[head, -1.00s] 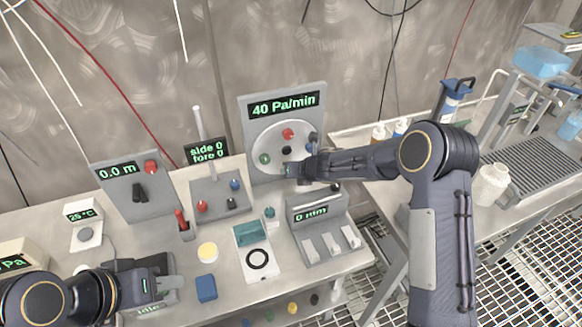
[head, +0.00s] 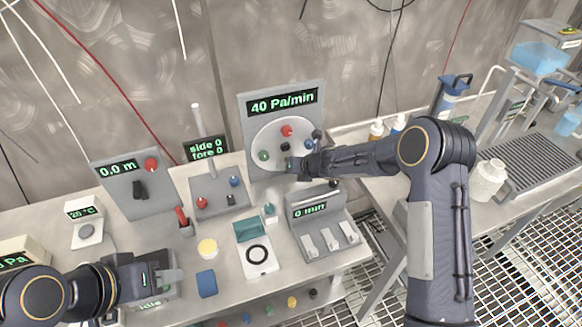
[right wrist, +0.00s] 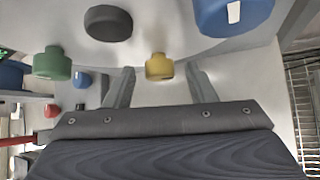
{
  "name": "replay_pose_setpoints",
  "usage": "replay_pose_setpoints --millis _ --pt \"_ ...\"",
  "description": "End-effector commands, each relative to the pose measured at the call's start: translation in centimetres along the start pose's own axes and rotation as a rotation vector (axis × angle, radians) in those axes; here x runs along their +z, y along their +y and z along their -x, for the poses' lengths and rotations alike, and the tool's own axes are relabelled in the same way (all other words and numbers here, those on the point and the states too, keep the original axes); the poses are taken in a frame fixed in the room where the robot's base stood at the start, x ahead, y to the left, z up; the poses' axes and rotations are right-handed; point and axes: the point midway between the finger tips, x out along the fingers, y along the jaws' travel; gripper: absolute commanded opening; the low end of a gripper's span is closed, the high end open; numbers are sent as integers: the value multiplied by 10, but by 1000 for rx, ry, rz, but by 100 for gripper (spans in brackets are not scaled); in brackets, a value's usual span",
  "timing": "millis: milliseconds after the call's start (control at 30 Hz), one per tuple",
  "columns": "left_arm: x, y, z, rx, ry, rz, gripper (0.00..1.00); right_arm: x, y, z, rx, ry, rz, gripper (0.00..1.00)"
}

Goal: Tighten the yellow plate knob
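The fingers stand apart with a gap on both sides of the knob. In the head view my right gripper (head: 298,168) is at the lower right of the round plate (head: 268,136) under the 40 Pa/min display, and it hides the yellow knob there. My left gripper (head: 172,284) is low at the left, over the table's front; its finger gap is not clear.
Near the yellow knob are a green knob (right wrist: 52,63), a black knob (right wrist: 108,22) and a blue knob (right wrist: 232,14). A red knob (head: 286,131) is at the plate's top. The 0 min box (head: 318,225) with white switches stands just below my right gripper.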

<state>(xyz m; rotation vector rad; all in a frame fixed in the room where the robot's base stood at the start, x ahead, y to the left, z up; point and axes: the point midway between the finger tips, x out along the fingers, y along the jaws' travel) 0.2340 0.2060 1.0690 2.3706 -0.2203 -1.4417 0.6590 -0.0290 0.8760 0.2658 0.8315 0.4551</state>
Motion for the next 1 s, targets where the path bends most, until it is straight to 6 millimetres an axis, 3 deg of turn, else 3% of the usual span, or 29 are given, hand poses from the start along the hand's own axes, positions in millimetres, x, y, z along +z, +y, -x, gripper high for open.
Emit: replay_pose_setpoints --millis 267,700,1000 --pt "1 -1 -1 0 0 0 36 0 0 6 0 0 1 50" --pt "2 -2 -5 0 0 0 36 0 0 72 0 0 0 50" --pt "2 -2 -5 0 0 0 36 0 0 78 0 1 0 50"
